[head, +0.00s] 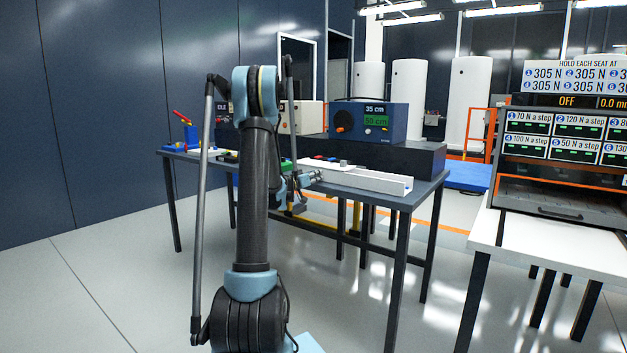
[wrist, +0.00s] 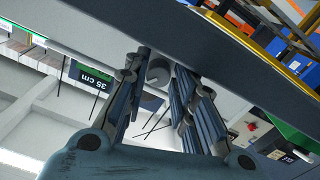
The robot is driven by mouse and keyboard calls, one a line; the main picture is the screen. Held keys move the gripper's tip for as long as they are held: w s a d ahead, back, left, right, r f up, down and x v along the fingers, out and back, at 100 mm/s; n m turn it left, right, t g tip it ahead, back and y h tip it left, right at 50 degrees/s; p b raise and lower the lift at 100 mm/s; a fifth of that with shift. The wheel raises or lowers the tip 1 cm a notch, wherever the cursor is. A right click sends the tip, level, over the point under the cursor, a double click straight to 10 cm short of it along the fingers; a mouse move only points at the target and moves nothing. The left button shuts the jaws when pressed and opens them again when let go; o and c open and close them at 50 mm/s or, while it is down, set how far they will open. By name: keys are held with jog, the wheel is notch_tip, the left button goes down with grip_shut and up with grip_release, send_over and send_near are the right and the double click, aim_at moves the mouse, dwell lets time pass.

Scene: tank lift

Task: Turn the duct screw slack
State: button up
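A white open duct (head: 365,180) lies along the front of the dark table in the head view. My gripper (head: 303,181) is at the duct's left end, partly hidden by my arm. In the wrist view, the two dark fingers of my gripper (wrist: 160,82) stand apart. A grey round knob (wrist: 158,70), which looks like the duct screw, sits between their tips. I cannot tell whether the fingers touch it. The screw is not clearly visible in the head view.
Open floor lies between the tables.

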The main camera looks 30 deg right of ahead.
jog(key=shift+o, duration=1)
jog(key=shift+a, duration=0.1)
jog(key=v, duration=1.2)
jog(key=shift+w+f, duration=0.1)
jog(key=s+a+m, duration=0.2)
jog(key=a+m, duration=0.1)
jog(key=a, duration=0.2)
jog(key=x, duration=1.7)
jog(key=shift+d, duration=0.3)
jog(key=shift+c, duration=0.4)
grip_shut()
